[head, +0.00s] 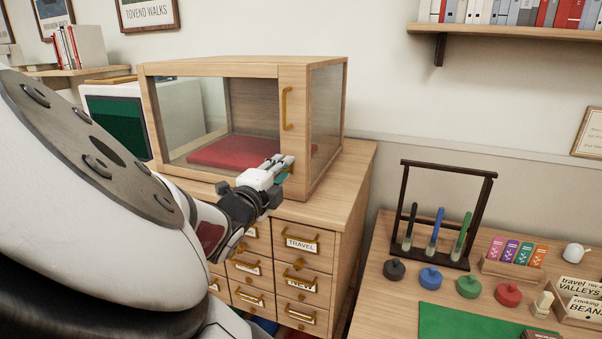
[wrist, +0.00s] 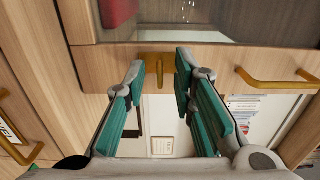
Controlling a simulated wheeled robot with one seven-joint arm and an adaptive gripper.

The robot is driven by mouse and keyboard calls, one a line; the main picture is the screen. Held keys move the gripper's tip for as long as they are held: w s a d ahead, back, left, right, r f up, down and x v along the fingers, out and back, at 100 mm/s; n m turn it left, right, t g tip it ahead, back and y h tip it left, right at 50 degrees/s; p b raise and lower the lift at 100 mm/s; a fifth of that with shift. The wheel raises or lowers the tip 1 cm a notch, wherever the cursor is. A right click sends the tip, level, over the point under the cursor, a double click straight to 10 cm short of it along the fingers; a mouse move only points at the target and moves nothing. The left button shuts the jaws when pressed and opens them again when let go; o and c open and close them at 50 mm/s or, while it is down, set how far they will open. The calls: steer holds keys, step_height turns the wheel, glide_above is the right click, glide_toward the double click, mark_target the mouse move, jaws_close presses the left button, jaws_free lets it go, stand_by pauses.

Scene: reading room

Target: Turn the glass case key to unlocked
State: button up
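The wooden glass case (head: 215,68) stands on the drawer cabinet, its glass door shut, with a brass handle (head: 287,108) on the door's right frame. My gripper (head: 281,163) is at the lower right corner of the case front. In the wrist view the brass key (wrist: 155,72) sits on the wooden frame between my two fingertips (wrist: 160,68). The fingers are apart, with a small gap showing on each side of the key. The door handle (wrist: 275,82) shows right of the fingers there. In the head view the gripper mostly hides the key.
A red cushion (head: 215,152) lies inside the case. Labelled drawers with brass handles (head: 302,247) are just below my gripper. A table at right holds a pen rack (head: 440,167), round coloured lids (head: 430,278) and a green mat (head: 470,322).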

steer(key=shift+c, duration=0.5)
jaws_close()
steer(key=shift+n+p, duration=0.3)
steer(key=shift+p, duration=0.2)
steer(key=n+p, duration=1)
steer(key=n, duration=0.2)
steer(key=shift+s+n, duration=0.1)
steer(key=shift+n, duration=0.2)
steer(key=n+p, duration=0.1)
steer(key=n, duration=0.3)
steer(key=shift+n+p, duration=0.3)
